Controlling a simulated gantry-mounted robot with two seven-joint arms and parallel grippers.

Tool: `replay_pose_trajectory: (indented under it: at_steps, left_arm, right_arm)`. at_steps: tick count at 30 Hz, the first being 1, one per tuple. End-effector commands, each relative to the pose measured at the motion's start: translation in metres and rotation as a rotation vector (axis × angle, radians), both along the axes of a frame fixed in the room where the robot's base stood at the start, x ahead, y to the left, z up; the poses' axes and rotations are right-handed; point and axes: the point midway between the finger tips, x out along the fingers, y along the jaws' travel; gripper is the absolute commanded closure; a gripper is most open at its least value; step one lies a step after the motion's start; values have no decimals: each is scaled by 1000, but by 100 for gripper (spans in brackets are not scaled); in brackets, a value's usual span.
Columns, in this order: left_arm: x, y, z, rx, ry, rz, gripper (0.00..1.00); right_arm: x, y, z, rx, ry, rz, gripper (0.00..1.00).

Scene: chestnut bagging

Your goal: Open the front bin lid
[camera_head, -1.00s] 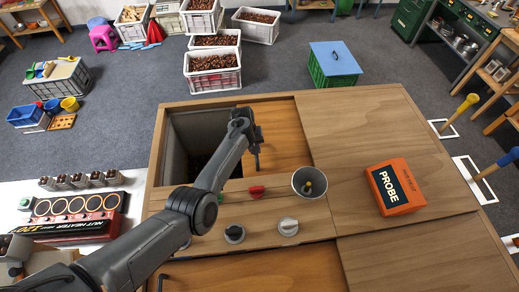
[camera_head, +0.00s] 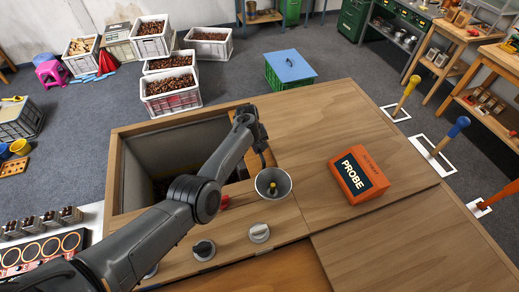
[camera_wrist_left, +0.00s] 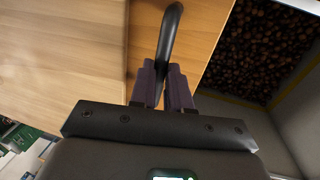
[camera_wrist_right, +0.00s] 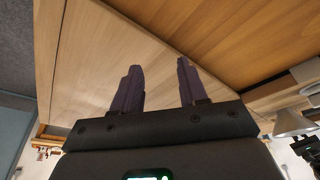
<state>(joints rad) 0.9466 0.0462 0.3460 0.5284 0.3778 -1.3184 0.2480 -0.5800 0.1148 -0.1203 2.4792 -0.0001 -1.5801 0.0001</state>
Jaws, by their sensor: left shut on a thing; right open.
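The bin lid is an orange-brown wooden panel (camera_head: 258,161) beside the open bin (camera_head: 170,150); only a narrow strip of it shows, against the paler fixed top. My left gripper (camera_wrist_left: 166,72) is shut on the lid's black curved handle (camera_wrist_left: 172,30). In the head view, my left gripper (camera_head: 262,146) is at that strip, and my arm covers part of the opening. Chestnuts (camera_wrist_left: 265,45) show inside the bin in the left wrist view. My right gripper (camera_wrist_right: 158,80) is open and empty, near wooden panels; it is outside the head view.
A metal cup (camera_head: 273,184) and grey knobs (camera_head: 259,232) sit on the ledge in front of the lid. An orange PROBE box (camera_head: 358,174) lies on the pale top at right. Another orange-brown panel (camera_head: 270,272) is at the near edge. Chestnut crates (camera_head: 170,91) stand behind.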

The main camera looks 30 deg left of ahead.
Motion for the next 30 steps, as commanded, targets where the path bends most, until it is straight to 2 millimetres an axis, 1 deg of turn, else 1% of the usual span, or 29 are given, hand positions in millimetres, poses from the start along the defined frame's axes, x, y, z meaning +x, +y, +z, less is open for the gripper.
replay_pose_trajectory:
  at_steps: [5,6,10,18,22,26,30]
  left_arm:
    - [0,0,-1,1,0,1,100]
    - [0,1,-1,1,0,1,79]
    - [0,1,-1,1,0,1,59]
    - [0,1,0,1,0,1,58]
    - [-1,1,4,1,0,1,58]
    - [-2,3,17,3,-1,3,58]
    - [-6,6,37,3,-1,3,58]
  right_arm:
    - [0,0,0,0,-1,0,57]
    - [0,0,0,0,-1,0,57]
    - [0,0,0,-1,-1,1,57]
    - [0,-2,0,-9,-1,5,57]
    - [0,-2,3,-9,-1,6,57]
    - [0,-2,8,-9,-1,6,57]
    - [0,-2,14,-9,-2,6,57]
